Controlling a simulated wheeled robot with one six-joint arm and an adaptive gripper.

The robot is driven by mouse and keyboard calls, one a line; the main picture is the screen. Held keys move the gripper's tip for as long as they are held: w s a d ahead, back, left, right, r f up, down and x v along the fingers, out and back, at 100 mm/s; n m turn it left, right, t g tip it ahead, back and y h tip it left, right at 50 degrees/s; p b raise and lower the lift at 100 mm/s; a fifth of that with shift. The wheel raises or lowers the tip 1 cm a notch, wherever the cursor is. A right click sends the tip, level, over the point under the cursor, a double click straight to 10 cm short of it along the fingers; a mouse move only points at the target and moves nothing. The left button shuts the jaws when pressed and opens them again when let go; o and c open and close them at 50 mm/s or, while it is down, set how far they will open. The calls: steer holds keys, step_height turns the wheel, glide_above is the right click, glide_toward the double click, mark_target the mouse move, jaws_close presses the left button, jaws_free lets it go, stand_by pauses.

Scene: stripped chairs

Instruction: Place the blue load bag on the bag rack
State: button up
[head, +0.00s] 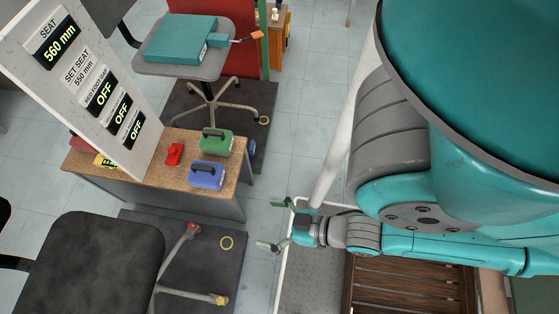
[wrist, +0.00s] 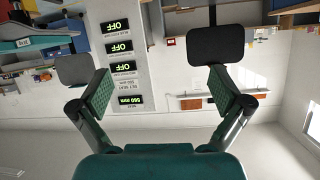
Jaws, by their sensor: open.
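The blue load bag (head: 207,178), a small blue block with a dark handle, stands upright on the front right of a cork-topped bench (head: 160,172) in the head view. My gripper (head: 284,226) is open and empty, to the right of the bench and apart from the bag. Its two spread green fingers also show in the wrist view (wrist: 163,95), with nothing between them but the far room. I cannot make out the blue bag in the wrist view. I cannot tell which thing is the bag rack; a slatted wooden surface (head: 405,290) lies below my arm.
A green bag (head: 217,143) and a red block (head: 174,154) stand near the blue bag. A sign board (head: 85,85) reads SEAT 560 mm and several OFF. A dark chair seat (head: 95,265) is at lower left, a teal-padded chair (head: 180,40) behind. Tiled floor (head: 290,150) is clear right of the bench.

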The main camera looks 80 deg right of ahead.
step_height(320, 180, up, 6)
steer(key=s+n+t, duration=0.1)
steer(key=s, duration=0.1)
steer(key=shift+s+a+n+t, duration=0.3)
steer(key=shift+s, duration=0.1)
